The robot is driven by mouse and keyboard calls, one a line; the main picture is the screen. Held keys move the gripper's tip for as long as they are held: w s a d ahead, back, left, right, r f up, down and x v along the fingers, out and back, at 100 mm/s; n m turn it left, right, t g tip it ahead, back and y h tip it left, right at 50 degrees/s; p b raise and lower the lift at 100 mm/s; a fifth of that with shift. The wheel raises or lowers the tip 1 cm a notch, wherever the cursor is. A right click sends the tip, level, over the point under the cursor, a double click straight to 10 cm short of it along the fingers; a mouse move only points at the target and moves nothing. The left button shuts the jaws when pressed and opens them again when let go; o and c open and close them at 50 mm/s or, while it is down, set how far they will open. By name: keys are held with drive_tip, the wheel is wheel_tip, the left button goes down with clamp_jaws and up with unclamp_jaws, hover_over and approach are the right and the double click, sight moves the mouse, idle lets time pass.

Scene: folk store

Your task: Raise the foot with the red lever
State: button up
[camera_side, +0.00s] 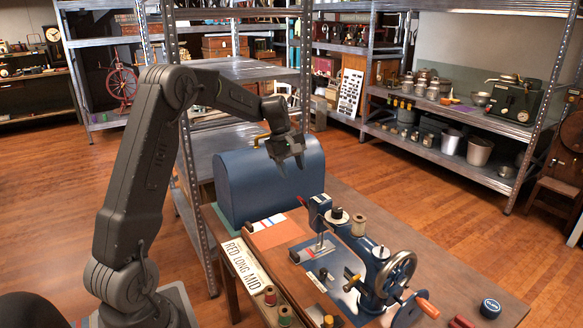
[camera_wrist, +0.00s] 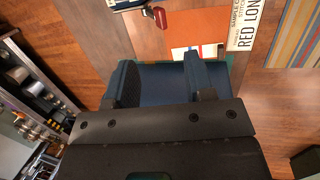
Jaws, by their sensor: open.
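A blue sewing machine (camera_side: 375,262) stands on the wooden table, with a handwheel at its right end. Its red lever (camera_side: 301,201) juts out at the left end of the head; a red piece that looks like the lever also shows at the top of the wrist view (camera_wrist: 160,17). The foot (camera_side: 320,248) is under the head, near a striped cloth; whether it touches the plate is too small to tell. My gripper (camera_side: 291,166) is open and empty, above and behind the lever, apart from it. Its two fingers (camera_wrist: 158,65) point toward the lever in the wrist view.
A blue domed cover (camera_side: 268,180) stands behind the machine, below my gripper. An orange cloth (camera_side: 275,233), a lettered card (camera_side: 243,262) and thread spools (camera_side: 270,295) lie left of the machine. A dark blue round tin (camera_side: 490,308) is at the right. Metal shelves stand behind.

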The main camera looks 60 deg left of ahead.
drive_tip(key=shift+x, duration=4.3)
drive_tip(key=shift+w+f, duration=0.1)
drive_tip(key=shift+f, duration=0.15)
drive_tip(key=w, duration=0.8)
drive_tip(key=shift+a, duration=0.1)
drive_tip(key=shift+s, duration=0.45)
